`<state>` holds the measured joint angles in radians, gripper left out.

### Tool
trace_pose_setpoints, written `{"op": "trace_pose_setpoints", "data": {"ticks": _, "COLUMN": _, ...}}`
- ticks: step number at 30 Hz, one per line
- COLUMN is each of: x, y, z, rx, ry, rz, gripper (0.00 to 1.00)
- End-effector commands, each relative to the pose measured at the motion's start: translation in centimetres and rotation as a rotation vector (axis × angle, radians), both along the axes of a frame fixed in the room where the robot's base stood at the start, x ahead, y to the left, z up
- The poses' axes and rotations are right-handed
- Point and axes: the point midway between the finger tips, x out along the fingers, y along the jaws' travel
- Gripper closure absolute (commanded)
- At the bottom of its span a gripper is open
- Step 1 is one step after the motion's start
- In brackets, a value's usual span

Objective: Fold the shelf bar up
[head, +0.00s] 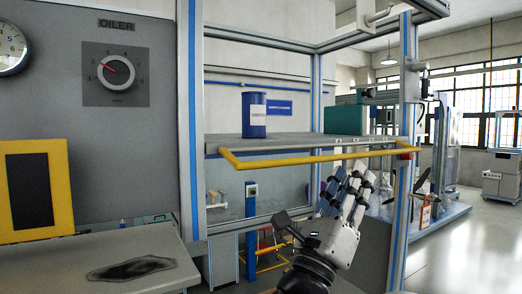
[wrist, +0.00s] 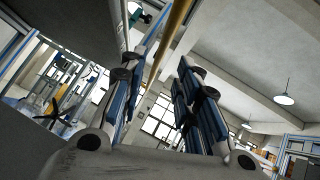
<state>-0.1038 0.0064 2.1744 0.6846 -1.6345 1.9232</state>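The yellow shelf bar (head: 290,159) runs level along the front edge of the grey shelf (head: 270,143), with short side arms reaching back to the blue-and-grey frame. My gripper (head: 347,178) is just below the right half of the bar, fingers pointing up, apart from it as far as I can tell. In the wrist view the bar (wrist: 176,30) passes beyond the fingertips and shows between the two fingers. My gripper (wrist: 165,65) is open there, with nothing between its fingers.
A blue drum (head: 254,115) and a teal box (head: 345,119) stand on the shelf behind the bar. A blue-edged upright post (head: 405,200) stands right of my gripper. A grey bench (head: 105,260) is at the lower left.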

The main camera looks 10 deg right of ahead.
Motion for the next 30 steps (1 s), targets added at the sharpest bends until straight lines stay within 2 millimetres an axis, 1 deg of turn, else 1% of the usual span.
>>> {"op": "trace_pose_setpoints", "data": {"ticks": 1, "x": 0.4, "y": -0.8, "z": 0.9, "rx": 0.0, "ry": -0.002, "rz": -0.005, "gripper": 0.7}}
{"op": "trace_pose_setpoints", "data": {"ticks": 6, "x": 1.9, "y": -2.7, "z": 3.0, "rx": 0.0, "ry": -0.001, "rz": -0.004, "gripper": 0.7}}
{"op": "trace_pose_setpoints", "data": {"ticks": 12, "x": 2.9, "y": -3.8, "z": 4.4, "rx": -0.001, "ry": 0.0, "rz": -0.002, "gripper": 0.7}}
{"op": "trace_pose_setpoints", "data": {"ticks": 23, "x": 3.2, "y": -4.1, "z": 4.7, "rx": 0.0, "ry": 0.001, "rz": 0.0, "gripper": 0.7}}
{"op": "trace_pose_setpoints", "data": {"ticks": 30, "x": 3.2, "y": -4.1, "z": 4.7, "rx": 0.0, "ry": 0.001, "rz": 0.0, "gripper": 0.86}}
